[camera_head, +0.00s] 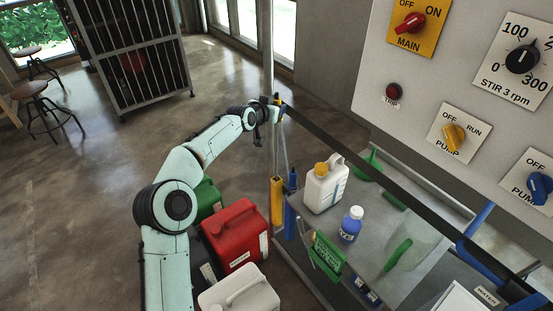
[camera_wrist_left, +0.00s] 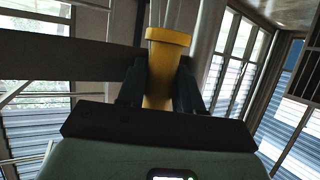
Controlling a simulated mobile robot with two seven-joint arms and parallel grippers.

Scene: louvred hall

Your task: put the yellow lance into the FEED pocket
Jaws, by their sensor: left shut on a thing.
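My left gripper (camera_head: 271,108) is at the end of the outstretched left arm, high beside the left end of the bench. In the left wrist view it is shut on the yellow lance (camera_wrist_left: 163,68), whose collared yellow part sits between the fingers. In the head view only a small yellow bit shows at the gripper, and I cannot tell where the lance's lower end is. Below hang a yellow upright holder or tube (camera_head: 277,200) and a blue one (camera_head: 292,181) at the bench's left edge. No FEED label is readable, so I cannot tell which pocket is FEED. My right gripper is not in view.
The bench (camera_head: 380,240) carries a white jug (camera_head: 323,188) with an orange cap, a blue bottle (camera_head: 350,226) and green tools. A dark rail (camera_head: 340,145) runs above it. Red (camera_head: 236,236) and white (camera_head: 240,291) canisters stand below my arm. The floor to the left is open.

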